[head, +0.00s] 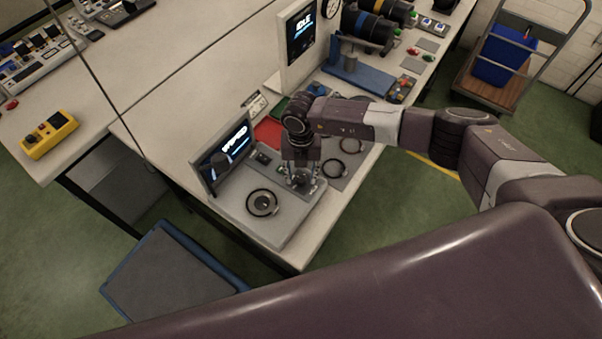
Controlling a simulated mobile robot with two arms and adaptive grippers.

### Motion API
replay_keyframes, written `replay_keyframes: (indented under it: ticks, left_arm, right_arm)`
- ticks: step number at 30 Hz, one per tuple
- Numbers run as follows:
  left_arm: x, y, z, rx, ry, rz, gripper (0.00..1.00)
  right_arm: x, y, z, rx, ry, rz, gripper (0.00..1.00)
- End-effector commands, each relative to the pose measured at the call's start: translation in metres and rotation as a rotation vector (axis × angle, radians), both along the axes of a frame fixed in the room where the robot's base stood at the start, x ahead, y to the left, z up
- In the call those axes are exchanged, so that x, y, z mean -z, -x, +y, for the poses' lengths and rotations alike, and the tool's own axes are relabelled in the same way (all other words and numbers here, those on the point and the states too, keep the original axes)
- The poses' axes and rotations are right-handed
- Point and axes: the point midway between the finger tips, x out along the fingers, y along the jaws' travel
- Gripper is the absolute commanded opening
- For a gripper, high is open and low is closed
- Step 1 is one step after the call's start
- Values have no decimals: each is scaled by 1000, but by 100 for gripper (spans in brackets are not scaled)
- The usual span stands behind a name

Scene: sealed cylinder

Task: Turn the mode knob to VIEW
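A grey console (283,229) stands at the table's near corner, with a small lit screen (225,157) at its back left. My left gripper is not in view.
Round rings (350,145) lie on a grey mat right of the gripper, and a red mat (268,132) lies behind. A taller screen reading IDLE (301,31) stands further back. A yellow box (49,135) is on the left table. A blue-edged platform (172,274) stands below.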

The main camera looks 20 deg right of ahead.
Motion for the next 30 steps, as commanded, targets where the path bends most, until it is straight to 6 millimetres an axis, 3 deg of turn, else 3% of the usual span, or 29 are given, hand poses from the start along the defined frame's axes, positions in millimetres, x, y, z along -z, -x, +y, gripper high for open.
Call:
replay_keyframes:
  ticks: [3,13,23,30]
  left_arm:
    - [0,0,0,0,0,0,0]
    - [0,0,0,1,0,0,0]
    - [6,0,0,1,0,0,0]
    - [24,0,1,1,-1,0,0]
  right_arm:
    - [0,0,0,0,0,0,38]
    - [0,0,0,0,0,1,1]
    - [1,0,0,-36,-1,0,0]
    - [3,-1,0,-169,0,-2,0]
